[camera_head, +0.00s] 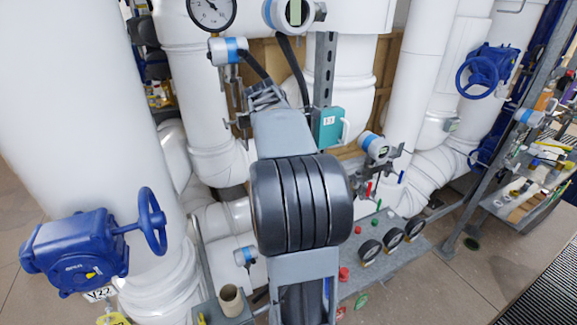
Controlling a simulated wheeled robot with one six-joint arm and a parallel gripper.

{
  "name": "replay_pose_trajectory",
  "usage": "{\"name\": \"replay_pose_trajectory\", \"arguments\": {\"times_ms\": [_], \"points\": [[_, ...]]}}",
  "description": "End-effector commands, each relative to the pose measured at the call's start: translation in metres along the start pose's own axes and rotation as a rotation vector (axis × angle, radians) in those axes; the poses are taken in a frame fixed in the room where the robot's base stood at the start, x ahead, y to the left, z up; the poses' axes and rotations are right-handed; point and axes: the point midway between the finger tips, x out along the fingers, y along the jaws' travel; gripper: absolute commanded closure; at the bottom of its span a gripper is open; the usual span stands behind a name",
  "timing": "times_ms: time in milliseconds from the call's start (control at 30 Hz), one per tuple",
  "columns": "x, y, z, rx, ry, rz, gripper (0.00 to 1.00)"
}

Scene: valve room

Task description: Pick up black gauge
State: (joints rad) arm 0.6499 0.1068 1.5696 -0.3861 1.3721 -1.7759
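Three round black gauges with pale faces stand in a row on a grey panel (350,290) at lower centre-right: the near one (370,251), the middle one (393,239) and the far one (415,228). Another black-rimmed gauge (212,12) with a white dial is mounted on the piping at the top. My grey arm with a dark ribbed joint rises through the middle of the view, left of the row. Nothing of my arm touches the three gauges.
Red and green buttons (344,273) sit on the panel near the gauges. A beige cup (231,300) stands at bottom left of centre. Blue valve actuators (75,250) and thick white pipes surround the area.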

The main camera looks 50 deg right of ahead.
Motion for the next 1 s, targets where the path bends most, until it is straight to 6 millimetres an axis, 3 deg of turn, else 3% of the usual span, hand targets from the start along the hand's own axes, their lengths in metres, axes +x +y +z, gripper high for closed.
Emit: {"name": "replay_pose_trajectory", "arguments": {"times_ms": [233,733,1000], "points": [[0.0008,0.0,0.0001,0.0,0.0,0.0,0.35],[-0.0001,0.0,0.0004,0.001,-0.001,0.001,0.82],[-0.0013,0.0001,0.0009,0.001,-0.001,0.001,0.82]]}}
